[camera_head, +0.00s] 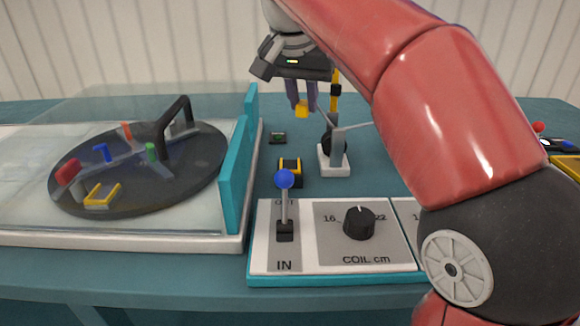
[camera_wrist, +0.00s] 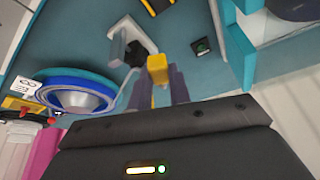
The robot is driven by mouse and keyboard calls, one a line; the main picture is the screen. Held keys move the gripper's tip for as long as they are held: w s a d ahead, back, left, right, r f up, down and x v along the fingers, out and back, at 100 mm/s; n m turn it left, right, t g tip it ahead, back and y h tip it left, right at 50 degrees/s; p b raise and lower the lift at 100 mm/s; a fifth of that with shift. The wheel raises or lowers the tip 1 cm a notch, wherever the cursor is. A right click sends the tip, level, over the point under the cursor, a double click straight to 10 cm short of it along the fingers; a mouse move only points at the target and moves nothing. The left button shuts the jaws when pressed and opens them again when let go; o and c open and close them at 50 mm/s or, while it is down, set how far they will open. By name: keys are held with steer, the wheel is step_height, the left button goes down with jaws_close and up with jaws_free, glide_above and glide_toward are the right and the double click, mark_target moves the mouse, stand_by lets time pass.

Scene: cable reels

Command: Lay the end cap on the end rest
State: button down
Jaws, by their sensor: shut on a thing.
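My gripper (camera_head: 301,104) is shut on a small yellow piece, which looks like the end cap (camera_head: 302,110). It holds it above the teal table, pointing down. In the wrist view the yellow end cap (camera_wrist: 157,68) sits between the two purple-grey fingers. I cannot tell for sure which thing is the end rest. A small dark block with a green mark (camera_head: 278,138) lies on the table below and left of the gripper; it also shows in the wrist view (camera_wrist: 201,48). A yellow-and-black block (camera_head: 289,168) stands nearer the front.
A white-based stand with grey uprights (camera_head: 334,171) is close to the gripper's right. A teal wall (camera_head: 236,180) borders the turntable (camera_head: 140,190) at left. A control panel with a blue-knobbed lever (camera_head: 284,180) is in front. A blue reel (camera_wrist: 82,92) shows in the wrist view.

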mark_target(290, 164)
steer(key=shift+s+a+f+n+y+b, duration=0.25)
steer(key=shift+s+a+n+b, duration=0.15)
steer(key=shift+s+n, duration=0.2)
steer(key=shift+s+a+f+n+y+b, duration=0.3)
steer(key=shift+s+a+n, duration=0.15)
steer(key=shift+n, duration=0.3)
steer(key=shift+s+a+f+n+y+b, duration=0.2)
steer(key=shift+s+a+n+y+b, duration=0.15)
steer(key=shift+s+n, duration=0.25)
steer(key=shift+f, duration=0.25)
steer(key=shift+f+b, duration=0.75)
steer(key=shift+f, duration=0.3)
steer(key=shift+f+b, duration=0.7)
steer(key=shift+f, duration=0.25)
steer(key=shift+f+b, duration=0.55)
steer(key=shift+f, duration=0.95)
stand_by(0.7)
steer(key=c, duration=1.2)
jaws_free()
steer(key=shift+c, duration=0.2)
